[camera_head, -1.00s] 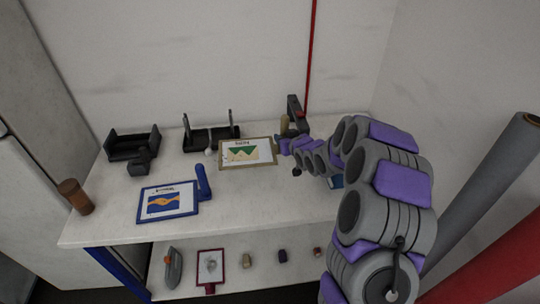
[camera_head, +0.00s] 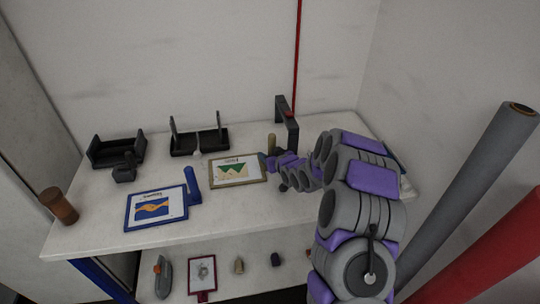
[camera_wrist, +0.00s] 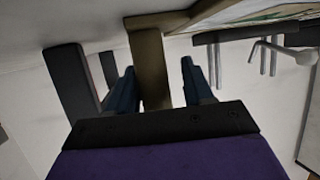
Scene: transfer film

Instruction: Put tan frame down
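The tan frame (camera_head: 237,170), with a green and tan mountain picture, is flat or nearly flat over the white tabletop, right of the blue frame. I cannot tell whether all of it touches the top. My gripper (camera_head: 272,165) is at its right side. In the wrist view the tan handle (camera_wrist: 153,65) runs between the two blue fingers of my gripper (camera_wrist: 160,82). A gap shows between the handle and the right finger; the left finger is close beside it. The fingers look open around the handle.
A blue frame (camera_head: 156,208) lies left of it. Black stands (camera_head: 115,150) (camera_head: 198,140) are along the back. A dark arch (camera_head: 288,125) and a tan cylinder (camera_head: 271,143) stand near my gripper. A brown cylinder (camera_head: 58,206) is far left. The front right top looks clear.

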